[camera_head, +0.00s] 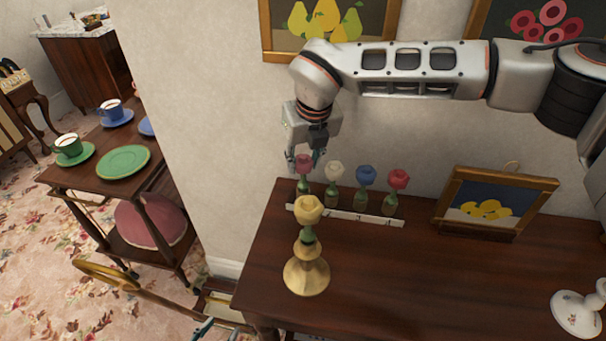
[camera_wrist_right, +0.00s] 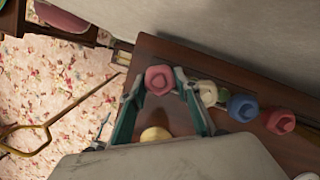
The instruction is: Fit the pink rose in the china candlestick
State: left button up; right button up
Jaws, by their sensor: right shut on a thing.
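The pink rose (camera_head: 304,163) is at the left end of a row of roses in small vases. My right gripper (camera_head: 306,160) is shut on it from above; the wrist view shows the rose head (camera_wrist_right: 159,80) between the two teal fingers (camera_wrist_right: 160,92). The rose's stem appears to be in its vase. The white flowered china candlestick (camera_head: 578,312) is at the lower right of the table, cut off by the frame edge. My left gripper (camera_head: 204,328) shows only as a teal fragment at the bottom edge, its jaws mostly hidden.
White (camera_head: 335,171), blue (camera_head: 366,175) and red roses (camera_head: 398,179) stand close by in vases behind a white strip (camera_head: 348,216). A yellow rose (camera_head: 309,210) stands in a brass candlestick (camera_head: 307,275). A framed picture (camera_head: 495,203) stands at right; the middle table (camera_head: 400,280) is clear.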

jog(key=shift+r+p, duration=0.65)
jog(key=shift+r, duration=0.6)
jog(key=shift+r+p, duration=0.5)
jog(key=shift+r, duration=0.5)
